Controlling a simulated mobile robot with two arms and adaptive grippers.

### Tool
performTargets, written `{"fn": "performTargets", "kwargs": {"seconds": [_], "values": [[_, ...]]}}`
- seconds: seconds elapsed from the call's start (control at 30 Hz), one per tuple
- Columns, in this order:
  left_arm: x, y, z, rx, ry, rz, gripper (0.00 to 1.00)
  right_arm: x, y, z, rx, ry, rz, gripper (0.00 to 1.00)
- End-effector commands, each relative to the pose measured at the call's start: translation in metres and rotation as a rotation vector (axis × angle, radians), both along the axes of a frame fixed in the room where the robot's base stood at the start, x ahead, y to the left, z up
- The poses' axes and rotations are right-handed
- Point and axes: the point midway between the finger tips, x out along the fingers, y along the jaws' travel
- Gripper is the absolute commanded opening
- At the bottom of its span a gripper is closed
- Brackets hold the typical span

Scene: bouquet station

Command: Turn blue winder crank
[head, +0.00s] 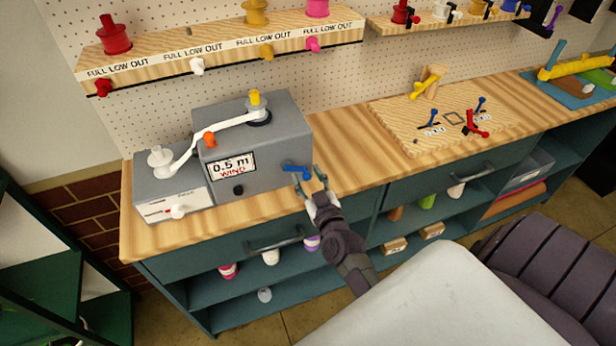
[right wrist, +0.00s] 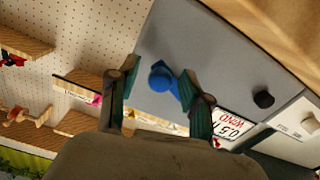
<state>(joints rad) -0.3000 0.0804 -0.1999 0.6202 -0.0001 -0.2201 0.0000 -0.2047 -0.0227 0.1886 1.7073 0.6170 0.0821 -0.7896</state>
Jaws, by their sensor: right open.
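The grey winder (head: 260,140) stands on the wooden bench top, with a panel reading "0.5 m WIND" (head: 231,166). Its blue crank (head: 297,169) is on the front face near the right edge. In the head view the crank's arm points to the right. My right gripper (head: 309,183) is open just in front of the crank. In the right wrist view the blue crank (right wrist: 162,80) shows between the two spread fingers (right wrist: 158,75). I cannot tell whether a finger touches it. My left gripper is not in view.
A black knob (head: 238,190) sits lower on the winder's front. A smaller box with a white knob (head: 177,211) stands at left, joined by a white ribbon (head: 205,143). A wooden board (head: 440,115) with small levers lies to the right. Bench top between is clear.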

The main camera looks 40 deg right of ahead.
Motion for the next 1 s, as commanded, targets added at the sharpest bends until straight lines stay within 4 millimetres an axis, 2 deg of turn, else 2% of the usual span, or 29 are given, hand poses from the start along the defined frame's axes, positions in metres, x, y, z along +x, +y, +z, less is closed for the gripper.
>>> {"fn": "performTargets", "kwargs": {"seconds": [0.07,0.3,0.37,0.73,1.0], "values": [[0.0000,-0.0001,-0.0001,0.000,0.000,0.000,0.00,-0.0001,0.0000,0.0001,0.000,0.000,0.000,0.49],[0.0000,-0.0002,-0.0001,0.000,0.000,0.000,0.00,-0.0003,0.0000,0.0002,0.000,-0.001,0.000,0.09],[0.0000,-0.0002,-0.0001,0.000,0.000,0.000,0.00,-0.0003,0.0000,0.0002,0.000,-0.001,0.000,0.00],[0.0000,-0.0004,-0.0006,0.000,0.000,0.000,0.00,-0.0001,0.0009,-0.0018,0.038,-0.009,0.000,0.00],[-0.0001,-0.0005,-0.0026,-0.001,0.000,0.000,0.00,0.0012,0.0053,-0.0081,0.195,-0.049,0.001,0.00]]}}
